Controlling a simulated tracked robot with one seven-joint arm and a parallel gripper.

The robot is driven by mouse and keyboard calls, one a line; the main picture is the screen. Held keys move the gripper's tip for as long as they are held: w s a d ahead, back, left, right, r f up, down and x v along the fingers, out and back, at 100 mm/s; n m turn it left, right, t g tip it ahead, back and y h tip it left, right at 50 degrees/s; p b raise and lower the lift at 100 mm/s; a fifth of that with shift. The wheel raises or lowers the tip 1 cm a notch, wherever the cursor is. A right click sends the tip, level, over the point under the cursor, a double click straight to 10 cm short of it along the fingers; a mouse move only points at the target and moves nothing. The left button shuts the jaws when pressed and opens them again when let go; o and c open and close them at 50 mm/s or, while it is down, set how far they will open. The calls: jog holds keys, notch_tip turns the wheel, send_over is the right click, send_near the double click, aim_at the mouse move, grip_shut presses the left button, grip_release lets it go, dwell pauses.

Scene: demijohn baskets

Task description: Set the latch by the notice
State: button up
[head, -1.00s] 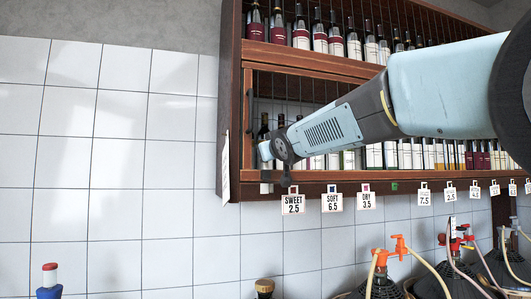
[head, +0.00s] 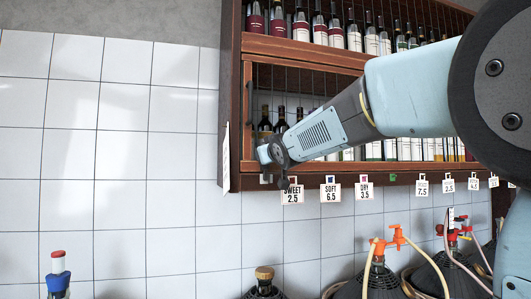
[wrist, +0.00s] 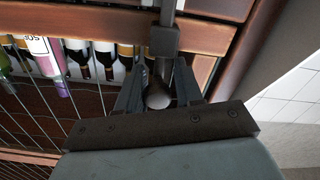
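In the wrist view a dark metal bar with a square block (wrist: 165,42) and a pale rounded knob (wrist: 158,97) lie between the fingers of my gripper (wrist: 163,72); these look like the latch. The fingers stand apart on either side of the knob, and contact is not clear. In the head view my gripper (head: 286,182) is at the lower left front of the cabinet, by the SWEET tag. My wrist hides most of the latch there. The notice, a white sheet (head: 226,152), is on the cabinet's left side, seen nearly edge-on.
The wooden cabinet (head: 300,47) holds rows of bottles behind wire mesh. Price tags such as SOFT (head: 330,193) hang along its lower edge. Demijohns with orange taps (head: 380,245) and a corked one (head: 264,274) stand below. The tiled wall at left is clear.

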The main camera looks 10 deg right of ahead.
jog(key=shift+o, duration=1.4)
jog(key=s+d, duration=0.2)
jog(key=s, duration=1.1)
jog(key=shift+s+d, duration=0.2)
jog(key=shift+d, duration=0.2)
jog(key=shift+f, duration=0.1)
jog(key=s+d+f+m+g+h, duration=0.2)
jog(key=s+d+f+g, duration=0.15)
jog(key=f, duration=0.45)
jog(key=s+d+f+m+g+h, duration=0.1)
jog(key=s+d+f+g+h, duration=0.1)
jog(key=s+d+f, duration=0.4)
jog(key=s+d+f+m+g, duration=0.1)
jog(key=s+f+g, duration=0.2)
jog(key=s+f, duration=0.3)
jog(key=s+d+f+m+g, duration=0.1)
jog(key=s+d+f+g, duration=0.1)
jog(key=s+f, duration=0.5)
notch_tip(320, 180, down, 5)
jog(key=shift+s+r+m+g+y, duration=0.15)
jog(key=shift+m+g+y, duration=0.2)
jog(key=shift+g, duration=0.4)
